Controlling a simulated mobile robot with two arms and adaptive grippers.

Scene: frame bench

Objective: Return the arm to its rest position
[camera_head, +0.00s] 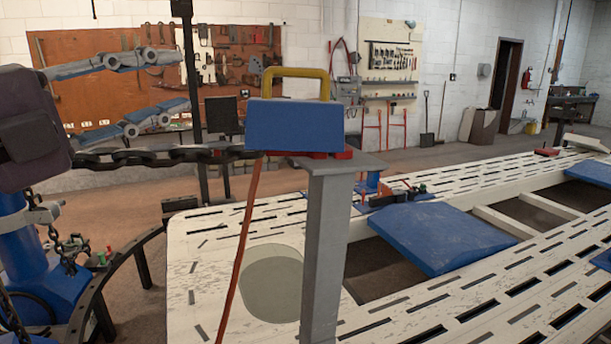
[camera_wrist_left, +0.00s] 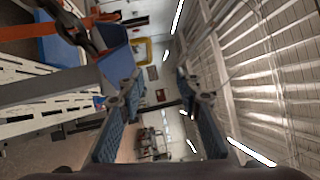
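My left gripper (camera_head: 182,80) is at the upper left of the head view, its two blue-padded fingers spread one above the other. Its fingers also show in the left wrist view (camera_wrist_left: 159,80), apart with nothing between them. The fingertips are left of a blue block with a yellow handle (camera_head: 293,125), with a visible gap in the picture. That block also shows in the left wrist view (camera_wrist_left: 117,62), beside one finger. My right gripper is in neither view.
The block sits on top of a grey post (camera_head: 328,245). A heavy chain (camera_head: 170,156) runs left from it, below the gripper. A red hose (camera_head: 240,245) hangs down. The white slotted frame bench (camera_head: 205,260) with blue pads (camera_head: 440,235) extends right.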

